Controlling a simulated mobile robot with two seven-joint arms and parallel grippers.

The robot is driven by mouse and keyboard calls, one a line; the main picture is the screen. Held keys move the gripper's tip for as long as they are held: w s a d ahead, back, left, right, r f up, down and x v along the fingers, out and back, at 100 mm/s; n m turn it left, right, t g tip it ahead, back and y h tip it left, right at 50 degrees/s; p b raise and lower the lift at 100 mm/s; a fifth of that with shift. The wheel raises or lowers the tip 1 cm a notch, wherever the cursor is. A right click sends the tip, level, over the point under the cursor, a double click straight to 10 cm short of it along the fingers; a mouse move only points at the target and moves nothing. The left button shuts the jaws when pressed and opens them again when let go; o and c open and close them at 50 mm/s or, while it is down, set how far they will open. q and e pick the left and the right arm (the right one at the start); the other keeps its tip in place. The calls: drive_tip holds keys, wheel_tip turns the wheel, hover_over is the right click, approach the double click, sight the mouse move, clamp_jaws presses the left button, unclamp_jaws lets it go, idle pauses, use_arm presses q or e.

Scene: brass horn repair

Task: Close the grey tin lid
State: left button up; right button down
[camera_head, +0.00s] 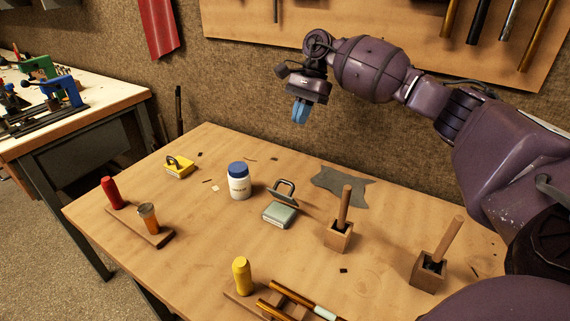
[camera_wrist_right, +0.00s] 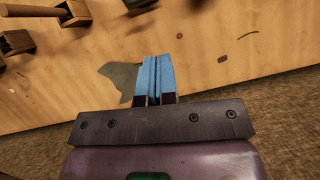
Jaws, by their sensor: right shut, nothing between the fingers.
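The grey tin (camera_head: 279,216) stands on the middle of the workbench in the head view. Its lid (camera_head: 284,198) is open, raised and tilted back at the rear edge, with a loop handle on it. My right gripper (camera_head: 300,112) has blue fingers pointing down. It is shut and empty, up near the back wall, above and behind the tin and apart from it. The shut fingers also show in the right wrist view (camera_wrist_right: 154,78). A dark shape at that view's top edge is cut off and I cannot tell what it is. My left gripper is not in view.
A white jar with a blue lid (camera_head: 239,182) stands left of the tin. Two wooden blocks with upright handles (camera_head: 339,236) (camera_head: 429,270) stand to the right. A grey flat patch (camera_head: 343,186) lies behind.

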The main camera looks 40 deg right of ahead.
sight(287, 181)
drive_tip(key=s+a+f, duration=0.2)
drive_tip(key=a+f, duration=0.1)
drive_tip(key=f, duration=0.2)
drive_tip(key=s+a+f+n, duration=0.1)
drive_tip(key=s+a+f, duration=0.1)
drive_tip(key=f, duration=0.4)
drive_tip(key=shift+s+a+f+g+p, duration=0.15)
drive_tip(key=shift+a+f+g+p, duration=0.15)
drive_tip(key=shift+a+g+p, duration=0.15)
drive_tip(key=shift+a+n, duration=0.1)
drive_tip(key=shift+n, duration=0.2)
drive_tip(key=shift+h, duration=0.3)
drive_tip(key=shift+s+a+r, duration=0.1)
drive_tip(key=shift+s+a, duration=0.05)
drive_tip(key=shift+a, duration=0.1)
drive_tip(key=shift+s+a+t+h, duration=0.1)
drive_tip(key=shift+a+t+h, duration=0.1)
drive_tip(key=shift+t+h, duration=0.25)
